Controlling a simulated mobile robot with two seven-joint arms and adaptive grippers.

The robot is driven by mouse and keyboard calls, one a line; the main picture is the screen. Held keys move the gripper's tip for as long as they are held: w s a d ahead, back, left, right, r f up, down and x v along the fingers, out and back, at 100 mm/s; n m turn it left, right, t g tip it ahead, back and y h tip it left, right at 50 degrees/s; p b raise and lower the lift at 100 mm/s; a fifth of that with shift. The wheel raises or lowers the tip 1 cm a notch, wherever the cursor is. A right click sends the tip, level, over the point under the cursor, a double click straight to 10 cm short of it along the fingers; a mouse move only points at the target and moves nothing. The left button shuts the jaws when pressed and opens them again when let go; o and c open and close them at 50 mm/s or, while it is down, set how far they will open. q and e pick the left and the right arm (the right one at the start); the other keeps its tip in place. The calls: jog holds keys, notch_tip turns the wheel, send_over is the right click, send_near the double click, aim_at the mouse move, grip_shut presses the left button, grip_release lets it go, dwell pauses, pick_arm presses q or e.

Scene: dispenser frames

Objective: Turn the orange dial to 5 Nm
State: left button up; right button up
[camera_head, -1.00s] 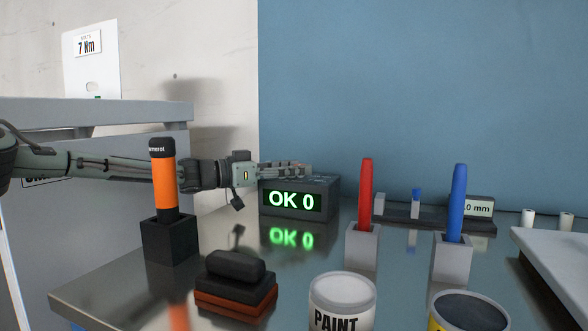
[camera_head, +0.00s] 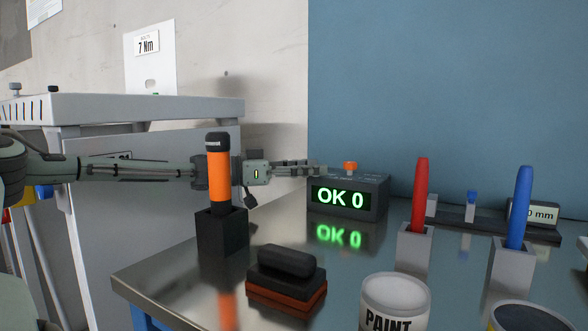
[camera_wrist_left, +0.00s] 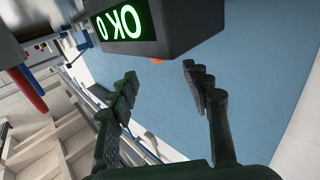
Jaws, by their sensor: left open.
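The orange dial (camera_head: 351,167) sits on top of a dark box (camera_head: 374,197) whose green display reads "OK 0". My left gripper (camera_head: 318,169) is level with the box top, just left of the dial, and looks apart from it. In the left wrist view the two fingers of my left gripper (camera_wrist_left: 160,78) are spread with nothing between them. That view also shows the box (camera_wrist_left: 185,30) and, under its edge, a small piece of the orange dial (camera_wrist_left: 155,60). The dial's markings cannot be read. My right gripper is in neither view.
An orange-and-black screwdriver-like tool (camera_head: 219,180) stands in a black holder (camera_head: 222,232) in front of my left arm. A black-and-orange block (camera_head: 287,278), a paint can (camera_head: 394,305), a red marker (camera_head: 420,190) and a blue marker (camera_head: 519,205) stand nearby. A wall sign (camera_head: 147,43) reads "7 Nm".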

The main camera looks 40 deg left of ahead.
pick_arm(q)
jog(key=shift+v, duration=1.9)
jog(key=shift+w, duration=0.1)
